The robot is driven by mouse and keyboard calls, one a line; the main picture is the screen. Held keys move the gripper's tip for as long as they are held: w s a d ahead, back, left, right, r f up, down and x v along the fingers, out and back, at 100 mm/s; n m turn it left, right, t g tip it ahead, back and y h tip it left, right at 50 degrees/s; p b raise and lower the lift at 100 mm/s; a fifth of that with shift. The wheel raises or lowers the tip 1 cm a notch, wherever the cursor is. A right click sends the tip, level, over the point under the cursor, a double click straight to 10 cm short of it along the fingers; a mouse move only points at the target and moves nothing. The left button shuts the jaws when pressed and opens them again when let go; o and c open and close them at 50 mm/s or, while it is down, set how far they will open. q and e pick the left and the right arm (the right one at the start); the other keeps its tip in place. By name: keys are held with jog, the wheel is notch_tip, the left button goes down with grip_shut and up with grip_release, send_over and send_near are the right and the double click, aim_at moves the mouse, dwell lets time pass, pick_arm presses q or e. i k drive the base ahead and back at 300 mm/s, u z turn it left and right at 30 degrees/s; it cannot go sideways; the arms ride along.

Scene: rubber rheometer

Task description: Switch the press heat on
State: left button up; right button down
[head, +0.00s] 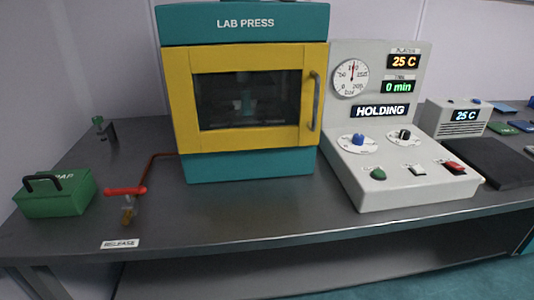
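The lab press (246,165) stands at the middle of the bench, teal with a yellow door (180,95) that is closed. Its grey control console (400,193) is to the right. The console's lower panel has a blue knob (358,139), a black knob (405,135), a green button (378,174), a pale switch (417,170) and a red switch (455,168). Their labels are too small to read. Neither gripper is in view.
A green box with a black handle (55,195) and a red-handled release valve (126,191) stand on the bench (230,215) at left. A small unit reading 25 C (463,117) and a dark slab (487,162) are right of the console. The bench front is clear.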

aim_at(453, 166)
jog(key=z, duration=0.7)
jog(key=k, duration=1.35)
jog(key=u, duration=0.2)
jog(key=i, duration=0.35)
jog(key=z, duration=0.85)
jog(key=i, duration=1.5)
jog(key=u, duration=0.8)
